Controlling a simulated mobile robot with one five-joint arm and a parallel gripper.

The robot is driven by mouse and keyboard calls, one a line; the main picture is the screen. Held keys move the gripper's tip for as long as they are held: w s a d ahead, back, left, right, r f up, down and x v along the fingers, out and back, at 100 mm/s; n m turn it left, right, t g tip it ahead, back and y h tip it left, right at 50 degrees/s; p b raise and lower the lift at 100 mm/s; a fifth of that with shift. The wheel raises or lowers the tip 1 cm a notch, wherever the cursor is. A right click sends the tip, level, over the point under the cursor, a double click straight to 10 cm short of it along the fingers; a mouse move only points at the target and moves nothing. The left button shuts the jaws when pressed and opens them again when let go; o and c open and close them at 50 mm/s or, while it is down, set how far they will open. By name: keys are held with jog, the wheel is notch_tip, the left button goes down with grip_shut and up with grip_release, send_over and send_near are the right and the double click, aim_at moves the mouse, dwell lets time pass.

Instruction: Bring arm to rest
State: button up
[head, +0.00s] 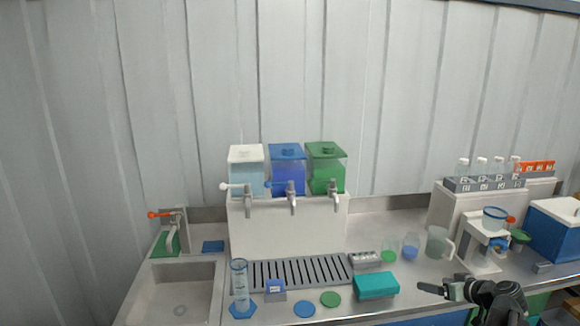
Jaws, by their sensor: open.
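My gripper (440,289) is at the lower right, in front of the counter's front edge, pointing left with dark fingers. It is open and I see nothing held in it. The teal box (376,286) lies to the left of the fingertips, apart from them. My dark arm reaches in from the bottom right corner.
The counter (400,274) holds a clear jug (438,243), a blue cup (410,247), a drain grate (300,272) and a measuring cylinder (240,280). Three tapped tanks (288,176) stand behind. A sink (175,290) is left; a blue box (555,230) is right.

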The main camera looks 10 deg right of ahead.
jog(key=w+a+f+g+y+b, duration=0.1)
jog(key=a+f+g, duration=0.15)
jog(key=a, duration=0.65)
jog(key=w+a+f+n+g+y+b, duration=0.15)
jog(key=a+f, duration=0.25)
jog(key=a, duration=0.5)
jog(key=w+a+f+m+g, duration=0.1)
jog(key=w+a+f+g, duration=0.2)
jog(key=a, duration=0.6)
jog(key=s+a+f+g+h+b, duration=0.1)
jog(key=s+a+f+g+h, duration=0.1)
jog(key=a, duration=0.6)
jog(key=s+a+f+g+h, duration=0.2)
jog(key=s+a+f, duration=0.2)
jog(key=s+a, duration=0.2)
jog(key=shift+a+g+b, duration=0.3)
jog(key=shift+a+b, duration=0.05)
jog(key=shift+a, duration=0.9)
jog(key=shift+f, duration=0.1)
